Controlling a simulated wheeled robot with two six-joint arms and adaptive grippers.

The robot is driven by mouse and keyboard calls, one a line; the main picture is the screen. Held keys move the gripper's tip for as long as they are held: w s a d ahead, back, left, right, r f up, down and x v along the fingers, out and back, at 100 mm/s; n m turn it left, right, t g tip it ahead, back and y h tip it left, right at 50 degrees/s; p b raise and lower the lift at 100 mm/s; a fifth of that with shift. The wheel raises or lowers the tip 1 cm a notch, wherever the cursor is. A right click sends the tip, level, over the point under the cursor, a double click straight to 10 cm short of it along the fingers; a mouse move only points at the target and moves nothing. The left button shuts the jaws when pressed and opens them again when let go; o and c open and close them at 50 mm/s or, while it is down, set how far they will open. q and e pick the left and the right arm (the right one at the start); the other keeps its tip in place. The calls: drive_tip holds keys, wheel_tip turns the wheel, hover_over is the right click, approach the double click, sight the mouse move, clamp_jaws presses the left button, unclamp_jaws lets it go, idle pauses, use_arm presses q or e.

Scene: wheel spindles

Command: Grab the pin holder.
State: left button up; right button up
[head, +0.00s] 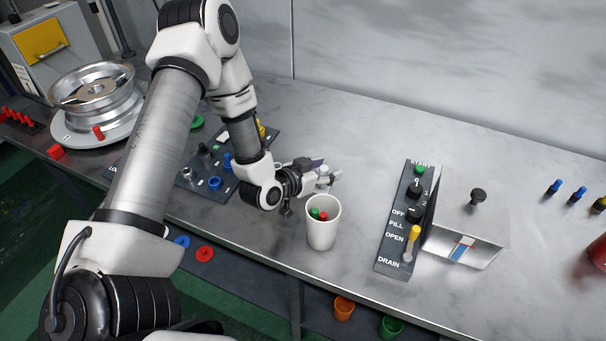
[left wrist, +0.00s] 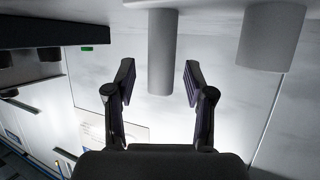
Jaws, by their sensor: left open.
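The pin holder (head: 321,232) is a white cup with a green and a red pin in it, upright on the bench in the head view. My left gripper (head: 335,177) is open just behind the cup's rim, pointing right and apart from the cup. In the left wrist view the open fingers (left wrist: 158,82) stand on either side of a narrow pale cylinder (left wrist: 162,50), not closed on it. A wider pale cylinder (left wrist: 270,38) hangs at upper right there. I cannot tell which of these is the cup. My right gripper is not in view.
A dark control panel (head: 396,235) and a metal box (head: 478,225) stand right of the cup. Another panel with knobs (head: 203,172) lies left, under my arm. A metal wheel (head: 95,95) is at far left. The bench behind the gripper is clear.

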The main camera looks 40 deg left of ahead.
use_arm(q)
drive_tip(key=shift+s+r, duration=0.1)
drive_tip(key=shift+s, duration=0.1)
clamp_jaws()
drive_tip(key=shift+w, duration=0.1)
